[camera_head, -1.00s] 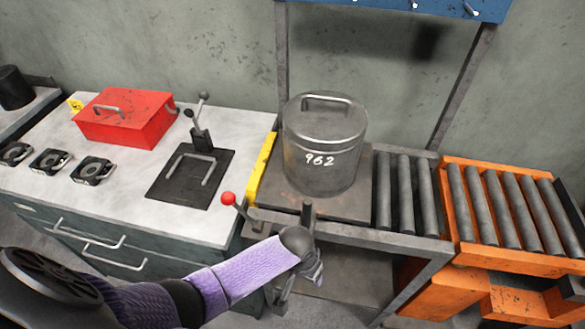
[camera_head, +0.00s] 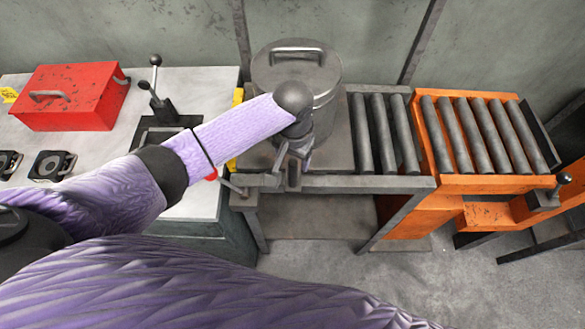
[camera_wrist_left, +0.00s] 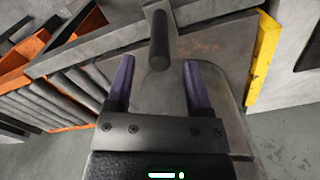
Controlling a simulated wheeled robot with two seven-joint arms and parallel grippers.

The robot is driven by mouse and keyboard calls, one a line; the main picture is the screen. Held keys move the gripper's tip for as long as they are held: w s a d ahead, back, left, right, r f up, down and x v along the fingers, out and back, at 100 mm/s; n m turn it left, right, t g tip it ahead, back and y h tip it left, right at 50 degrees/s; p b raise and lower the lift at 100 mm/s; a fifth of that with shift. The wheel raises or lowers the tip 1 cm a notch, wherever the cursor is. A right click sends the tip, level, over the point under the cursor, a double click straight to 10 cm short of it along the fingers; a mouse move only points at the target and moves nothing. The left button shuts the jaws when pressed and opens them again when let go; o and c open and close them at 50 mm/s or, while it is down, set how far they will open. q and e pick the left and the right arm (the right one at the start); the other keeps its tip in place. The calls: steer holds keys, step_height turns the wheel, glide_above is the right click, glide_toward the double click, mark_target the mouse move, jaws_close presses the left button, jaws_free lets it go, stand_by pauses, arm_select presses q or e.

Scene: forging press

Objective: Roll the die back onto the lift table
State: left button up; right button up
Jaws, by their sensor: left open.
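The die (camera_head: 328,78) is a dark grey steel cylinder with a bar handle on its lid. It stands upright on the plate of the stand left of the rollers; my arm hides part of its front. The orange lift table (camera_head: 460,180), topped with grey rollers, adjoins the stand on the right. My left gripper (camera_head: 292,172) is at the stand's front edge, before the die. In the left wrist view the left gripper (camera_wrist_left: 157,72) is open, with a dark round post (camera_wrist_left: 158,40) between its purple fingers, apart from both. My right gripper is out of view.
Short rollers (camera_head: 385,135) bridge the plate and lift table. A black-knobbed lever (camera_head: 562,180) is at the lift table's right front. A yellow strip (camera_wrist_left: 264,55) edges the stand. A red toolbox (camera_head: 70,97) sits on the left workbench. Floor in front of the stand is clear.

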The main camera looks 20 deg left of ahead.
mark_target(293, 170)
arm_select(q)
step_height(293, 170, down, 5)
steer(key=shift+f+b, duration=0.15)
steer(key=shift+b, duration=0.6)
jaws_close()
stand_by(0.8)
